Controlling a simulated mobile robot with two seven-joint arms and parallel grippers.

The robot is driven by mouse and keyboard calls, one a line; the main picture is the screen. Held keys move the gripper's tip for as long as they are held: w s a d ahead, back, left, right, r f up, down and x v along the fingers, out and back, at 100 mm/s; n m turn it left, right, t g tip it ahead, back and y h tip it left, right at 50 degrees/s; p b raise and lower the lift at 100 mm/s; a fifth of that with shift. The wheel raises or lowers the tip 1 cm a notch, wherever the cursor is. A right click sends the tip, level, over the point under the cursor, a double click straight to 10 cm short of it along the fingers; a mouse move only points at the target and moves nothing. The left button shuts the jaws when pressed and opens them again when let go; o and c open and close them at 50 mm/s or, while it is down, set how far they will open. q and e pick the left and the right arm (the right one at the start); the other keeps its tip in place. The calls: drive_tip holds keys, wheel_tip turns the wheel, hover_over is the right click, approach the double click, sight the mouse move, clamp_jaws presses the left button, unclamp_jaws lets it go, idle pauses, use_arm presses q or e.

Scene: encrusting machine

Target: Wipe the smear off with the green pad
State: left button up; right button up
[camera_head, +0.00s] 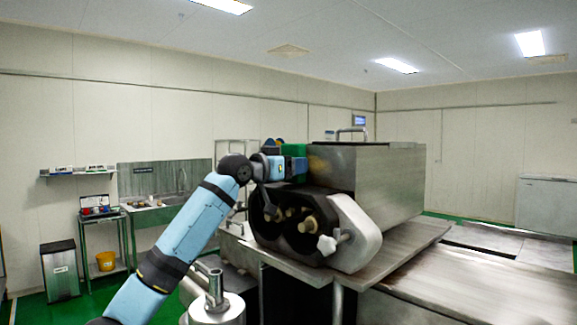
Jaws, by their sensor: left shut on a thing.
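The encrusting machine (388,185) is a large metal box with a dark rounded front. A brownish-yellow smear (318,163) shows on the left part of its upper housing. My left gripper (297,164) is beside that housing, just left of the smear. It is shut on the green pad (294,149), which is partly hidden by the gripper. The pad is close to the housing; I cannot tell whether it touches. My right gripper is not in view.
The machine's dark front has brass-coloured knobs (308,225) and a white star-shaped handle (327,244) below my left gripper. A metal table (395,262) spreads under the machine. A sink (150,203) and a small cart (103,233) stand at the back left.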

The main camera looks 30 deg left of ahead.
sight(317, 164)
use_arm(q)
drive_tip(key=shift+w+d, duration=0.2)
drive_tip(key=shift+w, duration=0.35)
drive_tip(key=shift+s+d, duration=0.3)
drive_tip(key=shift+d, duration=0.45)
drive_tip(key=shift+s+d, duration=0.25)
drive_tip(key=shift+d, duration=0.5)
drive_tip(key=shift+s+d, duration=0.3)
drive_tip(key=shift+d, duration=0.45)
drive_tip(key=shift+s+d, duration=0.3)
drive_tip(key=shift+d, duration=0.6)
drive_tip(key=shift+s+d, duration=0.35)
drive_tip(key=shift+d, duration=0.6)
drive_tip(key=shift+s+d, duration=0.3)
drive_tip(key=shift+d, duration=0.6)
drive_tip(key=shift+w+a+r, duration=0.1)
drive_tip(key=shift+w+a, duration=0.2)
drive_tip(key=shift+a, duration=0.5)
drive_tip(key=shift+w+a+f, duration=0.1)
drive_tip(key=shift+w+a, duration=0.2)
drive_tip(key=shift+a, duration=0.5)
drive_tip(key=shift+w+a+r, duration=0.1)
drive_tip(key=shift+w+a, duration=0.2)
drive_tip(key=shift+a, duration=0.5)
drive_tip(key=shift+w+a, duration=0.3)
drive_tip(key=shift+a, duration=0.6)
drive_tip(key=shift+w+a, duration=0.35)
drive_tip(key=shift+a, duration=0.55)
drive_tip(key=shift+w+a, duration=0.3)
drive_tip(key=shift+a, duration=0.6)
